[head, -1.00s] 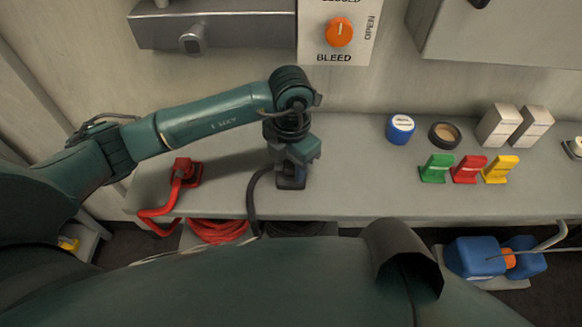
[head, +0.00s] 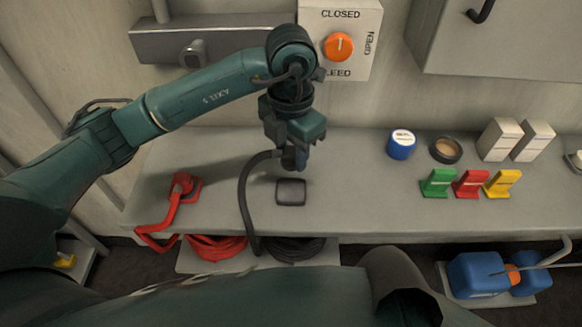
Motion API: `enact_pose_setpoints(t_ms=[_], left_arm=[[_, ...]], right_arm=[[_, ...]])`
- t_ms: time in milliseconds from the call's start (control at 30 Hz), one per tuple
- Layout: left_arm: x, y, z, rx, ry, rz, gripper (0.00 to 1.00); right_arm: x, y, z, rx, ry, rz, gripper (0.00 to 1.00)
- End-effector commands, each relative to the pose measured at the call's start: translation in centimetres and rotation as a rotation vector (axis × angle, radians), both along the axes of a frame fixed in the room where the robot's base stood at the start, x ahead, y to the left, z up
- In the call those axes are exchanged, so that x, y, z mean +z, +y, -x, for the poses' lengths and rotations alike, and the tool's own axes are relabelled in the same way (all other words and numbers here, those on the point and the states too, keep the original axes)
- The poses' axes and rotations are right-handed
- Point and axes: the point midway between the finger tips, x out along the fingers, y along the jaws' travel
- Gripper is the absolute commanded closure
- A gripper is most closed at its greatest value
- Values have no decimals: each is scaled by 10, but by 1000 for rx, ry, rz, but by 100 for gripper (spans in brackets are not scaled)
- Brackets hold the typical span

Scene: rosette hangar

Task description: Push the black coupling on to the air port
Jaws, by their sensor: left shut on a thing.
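My left gripper (head: 291,150) hangs pointing down above the bench, shut on the black coupling (head: 291,160). Little of the coupling shows beneath the jaws. A black hose (head: 244,200) curves from it down over the bench front. The coupling is raised a little above a dark square pad (head: 291,192), apart from it. On the back wall, a grey rail (head: 160,43) carries a short round-cornered fitting (head: 193,54), which looks like the air port. It is up and to the left of my left gripper. My right gripper is not in view.
A red coupling (head: 181,186) with a red hose sits at the bench's left. An orange knob (head: 339,46) is on the wall panel. A blue tin (head: 401,144), a tape roll (head: 445,149) and coloured clips (head: 472,184) stand at right. The bench (head: 350,205) is clear between.

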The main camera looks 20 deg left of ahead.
Motion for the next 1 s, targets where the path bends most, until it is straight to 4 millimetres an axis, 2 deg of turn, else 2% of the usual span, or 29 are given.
enact_pose_setpoints(t_ms=[200,533,667,767,1000], left_arm=[[14,0,0,-2,1,0,83],[14,0,0,-4,1,0,83],[13,3,1,-72,0,-1,83],[12,7,3,-221,0,-2,83],[7,24,10,-811,-3,-3,83]], right_arm=[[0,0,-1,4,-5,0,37],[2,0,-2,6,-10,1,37],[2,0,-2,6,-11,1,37],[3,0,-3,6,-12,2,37],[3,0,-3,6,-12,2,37]])
